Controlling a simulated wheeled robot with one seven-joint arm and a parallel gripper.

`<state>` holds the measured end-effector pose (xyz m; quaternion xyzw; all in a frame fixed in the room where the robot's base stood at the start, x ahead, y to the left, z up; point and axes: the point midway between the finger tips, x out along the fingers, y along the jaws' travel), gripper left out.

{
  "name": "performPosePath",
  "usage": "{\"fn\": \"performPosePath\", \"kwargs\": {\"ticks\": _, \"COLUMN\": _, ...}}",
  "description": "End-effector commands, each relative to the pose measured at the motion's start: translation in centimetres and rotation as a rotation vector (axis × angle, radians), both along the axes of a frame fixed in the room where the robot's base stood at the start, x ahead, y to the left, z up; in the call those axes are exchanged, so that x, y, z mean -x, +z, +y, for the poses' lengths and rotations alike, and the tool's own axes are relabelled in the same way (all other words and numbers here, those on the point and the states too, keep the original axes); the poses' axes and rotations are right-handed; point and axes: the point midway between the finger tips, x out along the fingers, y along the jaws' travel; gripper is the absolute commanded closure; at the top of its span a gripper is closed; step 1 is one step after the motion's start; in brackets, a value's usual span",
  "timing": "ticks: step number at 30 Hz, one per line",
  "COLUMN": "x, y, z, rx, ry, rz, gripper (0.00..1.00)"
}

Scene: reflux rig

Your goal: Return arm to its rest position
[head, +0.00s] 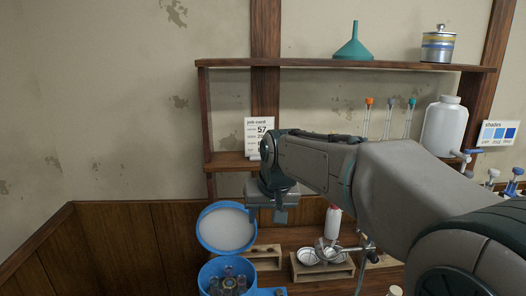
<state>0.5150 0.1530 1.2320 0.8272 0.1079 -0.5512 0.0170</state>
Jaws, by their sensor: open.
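My arm reaches in from the lower right across the middle of the head view. My gripper (268,212) hangs at its left end, pointing down in front of the lower part of the wooden shelf. It is open, and I see nothing held in it. Its fingertips are small and partly hard to make out. It appears just right of the round blue-rimmed lid, in the picture. My arm hides part of the shelf and the bench.
The blue container (228,278) with its raised lid (227,229) stands below left. A wooden holder with metal dishes (322,255), a white bottle (333,222) and a metal clamp (345,247) are on the bench. The shelf (345,64) carries a green funnel (353,42) and tin (438,46).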

Motion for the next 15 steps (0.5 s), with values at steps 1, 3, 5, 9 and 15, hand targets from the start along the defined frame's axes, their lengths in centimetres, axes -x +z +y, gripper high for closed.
{"fn": "performPosePath", "kwargs": {"ticks": 1, "x": 1.9, "y": -0.5, "z": -1.4, "rx": 0.040, "ry": -0.015, "rz": 0.001, "gripper": 0.58}}
{"fn": "performPosePath", "kwargs": {"ticks": 3, "x": 4.2, "y": -1.3, "z": -3.5, "rx": 0.083, "ry": -0.040, "rz": 0.008, "gripper": 0.58}}
{"fn": "performPosePath", "kwargs": {"ticks": 5, "x": 6.3, "y": -1.9, "z": -5.3, "rx": 0.112, "ry": -0.062, "rz": 0.014, "gripper": 0.58}}
{"fn": "performPosePath", "kwargs": {"ticks": 9, "x": 11.6, "y": -3.6, "z": -9.3, "rx": 0.150, "ry": -0.113, "rz": 0.028, "gripper": 0.58}}
{"fn": "performPosePath", "kwargs": {"ticks": 15, "x": 18.5, "y": -6.6, "z": -13.5, "rx": 0.140, "ry": -0.167, "rz": 0.054, "gripper": 0.58}}
